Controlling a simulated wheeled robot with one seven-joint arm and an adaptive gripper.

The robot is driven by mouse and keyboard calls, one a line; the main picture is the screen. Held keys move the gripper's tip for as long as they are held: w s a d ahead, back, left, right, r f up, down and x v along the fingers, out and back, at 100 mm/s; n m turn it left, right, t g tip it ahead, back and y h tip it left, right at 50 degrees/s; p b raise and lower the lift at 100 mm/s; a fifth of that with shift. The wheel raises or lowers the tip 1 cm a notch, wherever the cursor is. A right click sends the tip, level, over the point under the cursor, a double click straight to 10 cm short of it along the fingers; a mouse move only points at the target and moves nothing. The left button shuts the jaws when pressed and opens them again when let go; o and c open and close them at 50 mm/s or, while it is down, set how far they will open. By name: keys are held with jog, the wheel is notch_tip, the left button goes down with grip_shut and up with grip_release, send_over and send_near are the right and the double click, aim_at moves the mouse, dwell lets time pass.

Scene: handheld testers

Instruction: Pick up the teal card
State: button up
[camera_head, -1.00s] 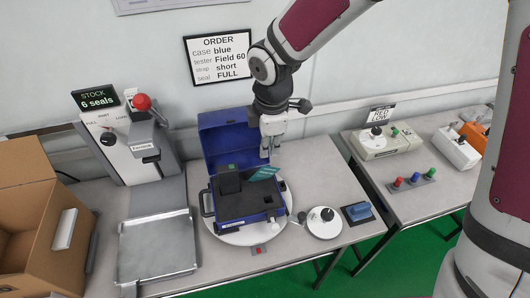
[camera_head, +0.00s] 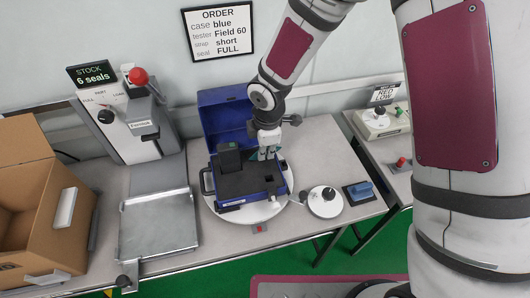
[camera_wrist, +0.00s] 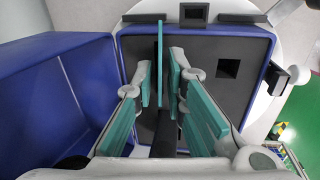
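The teal card (camera_wrist: 160,50) stands edge-on, thin and upright in the wrist view, above the dark insert of the blue case (camera_head: 262,187). In the head view a small teal patch of the card (camera_head: 254,155) shows beside my fingers. My gripper (camera_wrist: 160,88) is open, with teal pads on its fingers. The fingers straddle the card, with a narrow gap on each side. In the head view my gripper (camera_head: 269,153) is low over the back right of the case. The card's lower part is hidden.
The blue case lid (camera_head: 224,116) stands open behind. A dark block (camera_head: 228,159) rises from the insert left of the gripper. The case sits on a white round plate (camera_head: 246,216). A white disc with a black knob (camera_head: 324,202) and a blue item (camera_head: 360,191) lie to the right.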

jog(key=shift+w+f, duration=0.1)
jog(key=shift+f, duration=0.65)
grip_shut()
jog(key=shift+r, duration=0.1)
